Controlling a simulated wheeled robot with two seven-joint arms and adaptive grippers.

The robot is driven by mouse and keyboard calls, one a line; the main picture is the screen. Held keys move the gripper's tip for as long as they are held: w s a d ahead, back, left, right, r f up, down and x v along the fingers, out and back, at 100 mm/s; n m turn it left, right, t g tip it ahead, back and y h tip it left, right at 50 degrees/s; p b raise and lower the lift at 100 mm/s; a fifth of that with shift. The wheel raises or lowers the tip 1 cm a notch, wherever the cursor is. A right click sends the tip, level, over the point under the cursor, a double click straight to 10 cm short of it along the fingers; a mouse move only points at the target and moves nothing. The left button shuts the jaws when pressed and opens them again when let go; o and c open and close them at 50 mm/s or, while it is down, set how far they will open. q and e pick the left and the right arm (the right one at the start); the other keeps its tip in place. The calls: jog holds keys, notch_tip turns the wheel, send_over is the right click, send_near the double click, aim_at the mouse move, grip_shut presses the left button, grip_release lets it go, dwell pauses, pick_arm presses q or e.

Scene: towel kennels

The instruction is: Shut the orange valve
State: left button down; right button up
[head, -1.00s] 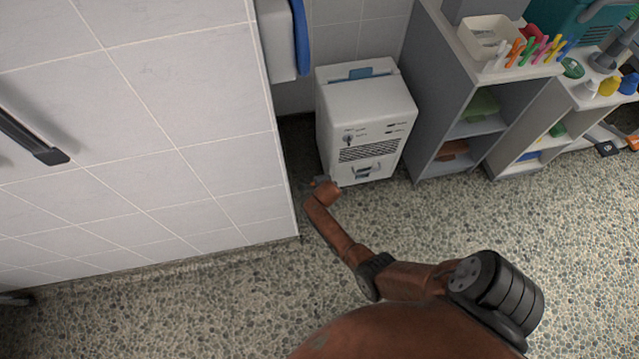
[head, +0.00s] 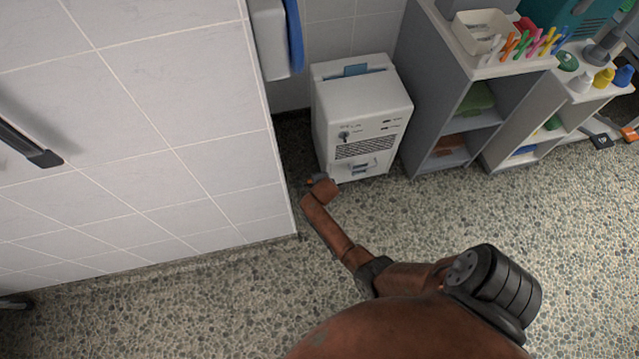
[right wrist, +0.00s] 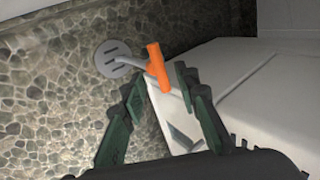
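The orange valve (right wrist: 158,67) shows in the right wrist view as a short orange bar. A pale pipe runs from beside it to a round slotted drain (right wrist: 118,58) in the pebbled floor. My right gripper (right wrist: 160,84) is open, its two dark green fingers apart, with the orange bar just beyond and between the tips in the picture. Contact cannot be told. In the head view my right arm reaches down to the gap between the tiled wall and the white machine (head: 362,118); its gripper is mostly hidden there. My left gripper is not in view.
The tiled wall (head: 150,130) stands close on the left of my right arm. A grey shelf unit (head: 430,90) stands right of the machine, with a white tray (head: 470,45) and coloured pens on top.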

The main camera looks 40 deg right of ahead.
jog(key=v, duration=1)
dwell(0.3)
